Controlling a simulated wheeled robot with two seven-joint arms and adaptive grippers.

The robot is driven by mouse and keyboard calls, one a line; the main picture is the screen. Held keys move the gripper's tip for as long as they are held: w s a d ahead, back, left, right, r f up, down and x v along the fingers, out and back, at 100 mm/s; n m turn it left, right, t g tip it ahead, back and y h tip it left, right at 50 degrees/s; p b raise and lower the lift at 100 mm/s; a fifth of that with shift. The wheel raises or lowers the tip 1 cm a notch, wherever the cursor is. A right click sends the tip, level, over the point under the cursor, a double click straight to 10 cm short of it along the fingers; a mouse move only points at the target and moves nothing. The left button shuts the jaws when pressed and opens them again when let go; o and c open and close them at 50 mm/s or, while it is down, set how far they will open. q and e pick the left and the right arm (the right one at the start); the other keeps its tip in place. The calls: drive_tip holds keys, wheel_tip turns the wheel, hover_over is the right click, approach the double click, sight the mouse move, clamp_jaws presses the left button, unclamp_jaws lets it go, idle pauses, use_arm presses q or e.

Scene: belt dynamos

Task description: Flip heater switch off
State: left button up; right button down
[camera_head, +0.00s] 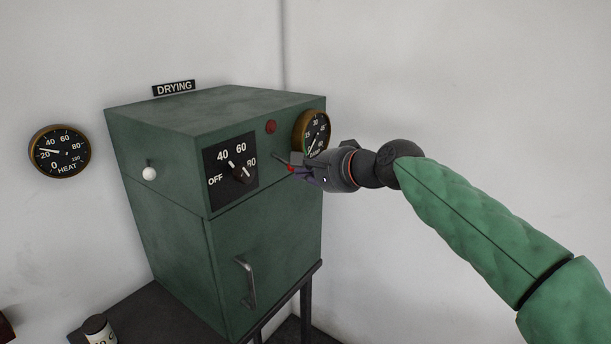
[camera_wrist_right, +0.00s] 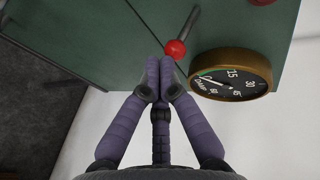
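A green drying cabinet (camera_head: 185,215) stands on a dark table. On its front is a thin metal lever with a red ball knob (camera_head: 291,168), near the right edge. A lever with a white ball knob (camera_head: 149,173) is on its left side. No label shows which is the heater switch. My right gripper (camera_head: 298,172) is at the red knob. In the right wrist view its purple fingers (camera_wrist_right: 160,64) are together, with the tips just beside the red knob (camera_wrist_right: 175,48). I cannot tell whether they touch it. My left gripper is out of view.
A black dial (camera_head: 231,172) marked OFF, 40, 60, 80 is on the cabinet front. A round brass-rimmed gauge (camera_head: 312,133) sits close to my right gripper. A red lamp (camera_head: 271,127) is above the lever. A door handle (camera_head: 245,282) is below. Space to the right is clear.

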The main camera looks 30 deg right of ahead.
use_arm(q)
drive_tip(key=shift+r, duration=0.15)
use_arm(e)
drive_tip(key=shift+r, duration=0.15)
use_arm(q)
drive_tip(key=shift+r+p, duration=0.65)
drive_tip(key=shift+p, duration=0.15)
use_arm(e)
drive_tip(key=shift+r, duration=0.7)
